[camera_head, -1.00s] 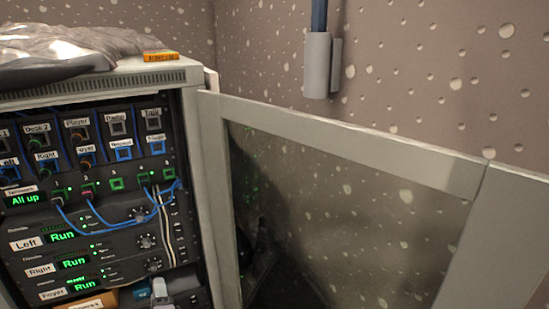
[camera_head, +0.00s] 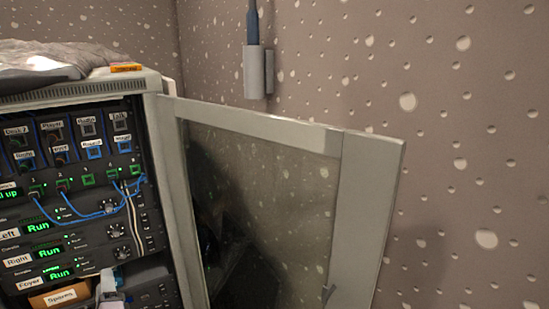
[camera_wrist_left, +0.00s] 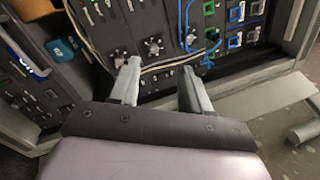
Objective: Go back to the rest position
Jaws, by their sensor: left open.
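My left gripper shows in the left wrist view (camera_wrist_left: 160,66), with its two pale fingers spread apart and nothing between them. It points at the front of the equipment rack, near round knobs and thin pale cables; I cannot tell the exact gap. In the head view a pale grey shape stands at the bottom of the rack, but I cannot tell whether it is my gripper. The equipment rack (camera_head: 85,88) stands at the left with lit green displays reading Run and blue patch cables. My right gripper is not in view.
The rack's glass-panelled door (camera_head: 365,215) stands open to the right. A grey wall holder (camera_head: 254,75) hangs behind it. A crumpled grey cover (camera_head: 50,57) and a small orange box (camera_head: 126,67) lie on the rack. A Spares box (camera_head: 60,296) sits low in the rack.

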